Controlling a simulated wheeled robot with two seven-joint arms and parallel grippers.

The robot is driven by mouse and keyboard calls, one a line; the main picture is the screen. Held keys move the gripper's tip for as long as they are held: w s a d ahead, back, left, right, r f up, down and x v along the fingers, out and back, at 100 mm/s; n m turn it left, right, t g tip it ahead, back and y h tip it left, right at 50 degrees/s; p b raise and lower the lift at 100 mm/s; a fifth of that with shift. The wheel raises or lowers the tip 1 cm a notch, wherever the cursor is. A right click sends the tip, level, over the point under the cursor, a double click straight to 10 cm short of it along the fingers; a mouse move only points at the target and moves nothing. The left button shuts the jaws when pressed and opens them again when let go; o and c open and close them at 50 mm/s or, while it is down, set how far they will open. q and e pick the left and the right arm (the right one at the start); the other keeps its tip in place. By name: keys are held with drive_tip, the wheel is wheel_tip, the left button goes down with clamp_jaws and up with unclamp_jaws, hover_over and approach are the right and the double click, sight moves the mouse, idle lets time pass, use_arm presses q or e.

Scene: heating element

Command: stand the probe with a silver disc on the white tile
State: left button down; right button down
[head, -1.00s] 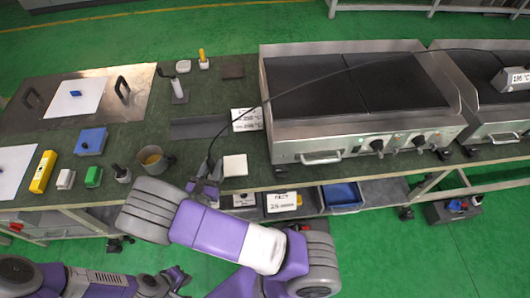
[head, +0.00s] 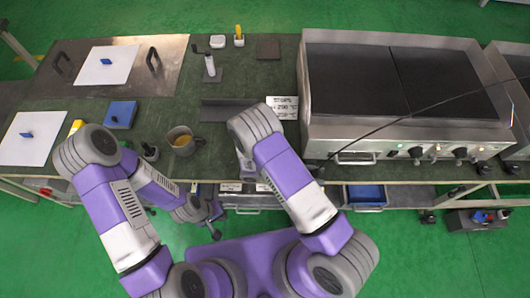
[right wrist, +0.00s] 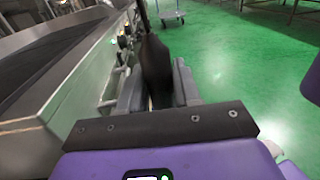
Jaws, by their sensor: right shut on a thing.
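In the right wrist view my right gripper (right wrist: 158,92) is shut on a dark, upright handle (right wrist: 155,62), which looks like the probe. A black cable (head: 405,117) crosses the griddle in the head view and ends near the front edge, beside my right arm. My right gripper is mostly hidden under that arm in the head view. The probe's lower end and any silver disc are hidden.
The steel griddle (head: 340,133) with knobs stands right of my right arm. A mug (head: 181,140), a blue block (head: 120,114), white sheets (head: 28,138) and a temperature sign (head: 283,107) are on the bench (head: 240,88). The dark mat behind the mug has free room.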

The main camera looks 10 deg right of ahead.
drive_tip(key=s+a+f+m+g+y+p, duration=0.2)
drive_tip(key=s+a+f+m+g+y, duration=0.1)
drive_tip(key=s+a+m+g+y, duration=0.7)
drive_tip(key=w+a+r+m+t+y+p, duration=0.1)
drive_tip(key=w+a+r+m+t+y, duration=0.15)
drive_tip(key=a+m+y, duration=1.4)
drive_tip(key=w+d+r+m+t+y+p, duration=0.1)
drive_tip(key=w+d+r+m+t+y, duration=0.1)
drive_tip(key=w+m+t+y, duration=1)
drive_tip(key=w+d+m+t+h+p, duration=0.1)
drive_tip(key=w+d+m+t+h, duration=0.2)
drive_tip(key=w+d+t+h, duration=0.95)
drive_tip(key=shift+w+a+f+m+t+y+b, duration=0.1)
drive_tip(key=shift+w+f+t+y+b, duration=0.35)
drive_tip(key=shift+f, duration=1.4)
drive_tip(key=shift+w+a+f+m+t+y+b, duration=0.15)
drive_tip(key=shift+w+f+y+b, duration=0.35)
drive_tip(key=shift+f, duration=1.3)
drive_tip(key=shift+w+d+f+m+t+y+b, duration=0.1)
drive_tip(key=shift+w+f+t+y+b, duration=0.4)
drive_tip(key=shift+f, duration=1.35)
